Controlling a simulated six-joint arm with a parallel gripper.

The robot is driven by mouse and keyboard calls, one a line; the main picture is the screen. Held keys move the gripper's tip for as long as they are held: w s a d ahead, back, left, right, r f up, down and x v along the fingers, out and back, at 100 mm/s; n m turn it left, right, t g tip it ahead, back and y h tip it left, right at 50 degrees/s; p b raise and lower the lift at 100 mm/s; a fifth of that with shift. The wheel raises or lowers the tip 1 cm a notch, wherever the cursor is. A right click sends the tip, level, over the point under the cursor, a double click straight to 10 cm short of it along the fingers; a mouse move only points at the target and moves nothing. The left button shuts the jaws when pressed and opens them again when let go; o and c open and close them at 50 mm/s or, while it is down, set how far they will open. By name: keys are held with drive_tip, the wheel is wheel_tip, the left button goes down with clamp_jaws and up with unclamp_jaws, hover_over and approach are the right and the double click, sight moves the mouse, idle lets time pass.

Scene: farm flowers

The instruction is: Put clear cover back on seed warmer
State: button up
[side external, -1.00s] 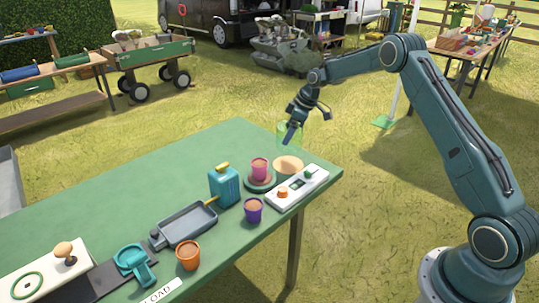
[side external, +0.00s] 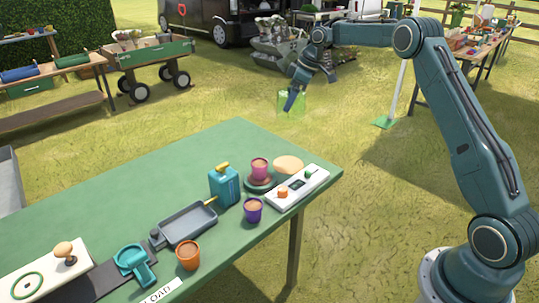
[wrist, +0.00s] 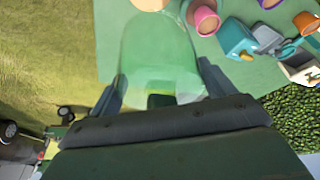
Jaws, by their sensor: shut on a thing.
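The clear, green-tinted cover (side external: 284,106) is in my gripper (side external: 291,98), held in the air beyond the table's back right corner. In the wrist view the cover (wrist: 158,48) sits between the two fingers of my gripper (wrist: 161,84), which press on its sides. The seed warmer appears to be the dark round base (side external: 250,186) with a pink pot (side external: 260,169) on it, beside a white control panel (side external: 299,188) with an orange and a green knob. The cover is apart from it, higher and farther back.
A tan disc (side external: 289,163) lies behind the panel. A teal can (side external: 224,186), purple pot (side external: 253,211), grey tray (side external: 187,226) and orange pot (side external: 188,256) stand nearby. The far part of the green table (side external: 200,160) is clear.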

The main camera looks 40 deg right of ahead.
drive_tip(key=shift+a, duration=0.1)
idle(0.3)
drive_tip(key=n+g+y, duration=0.2)
drive_tip(key=n, duration=0.4)
hover_over(260, 166)
wheel_tip(260, 166, down, 10)
drive_tip(key=shift+f, duration=0.2)
drive_tip(key=shift+f, duration=0.2)
drive_tip(key=shift+f, duration=3)
drive_tip(key=shift+f, duration=0.15)
drive_tip(key=o, duration=0.9)
